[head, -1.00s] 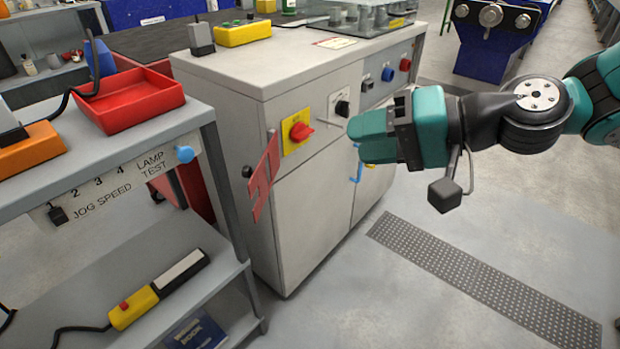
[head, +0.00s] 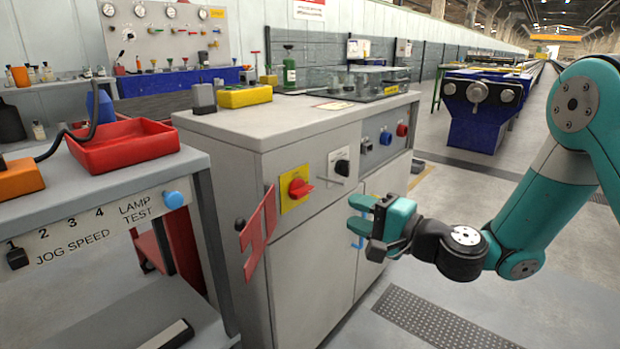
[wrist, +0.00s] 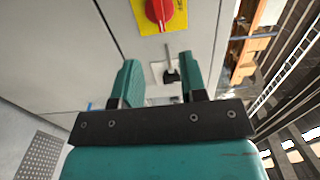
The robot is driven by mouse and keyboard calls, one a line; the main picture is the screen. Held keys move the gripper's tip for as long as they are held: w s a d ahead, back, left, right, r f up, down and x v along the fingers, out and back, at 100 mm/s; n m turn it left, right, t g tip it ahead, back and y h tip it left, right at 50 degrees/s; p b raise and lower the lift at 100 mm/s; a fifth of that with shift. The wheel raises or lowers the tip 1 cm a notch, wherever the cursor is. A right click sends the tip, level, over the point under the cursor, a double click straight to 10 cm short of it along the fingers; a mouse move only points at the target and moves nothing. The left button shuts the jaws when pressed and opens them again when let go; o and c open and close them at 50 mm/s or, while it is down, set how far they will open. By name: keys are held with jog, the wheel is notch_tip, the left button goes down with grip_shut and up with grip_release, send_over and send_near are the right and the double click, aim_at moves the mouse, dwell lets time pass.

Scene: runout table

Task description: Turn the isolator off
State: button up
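The isolator appears to be the red rotary handle (head: 298,188) on a yellow plate on the grey cabinet's front. Its grip lies roughly sideways in the head view. In the wrist view the gripper's fingers (wrist: 160,75) stand apart. A black switch with a pale lever (wrist: 170,73) shows beyond the gap between them; it also shows in the head view (head: 342,167).
Blue (head: 386,138) and red (head: 402,130) knobs sit further right.

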aim_at(306, 193)
jog(key=p+x, duration=0.2)
jog(key=x, duration=0.9)
jog(key=shift+w+a, duration=0.25)
jog(key=shift+a, duration=0.1)
jog(key=shift+c, duration=0.5)
grip_shut()
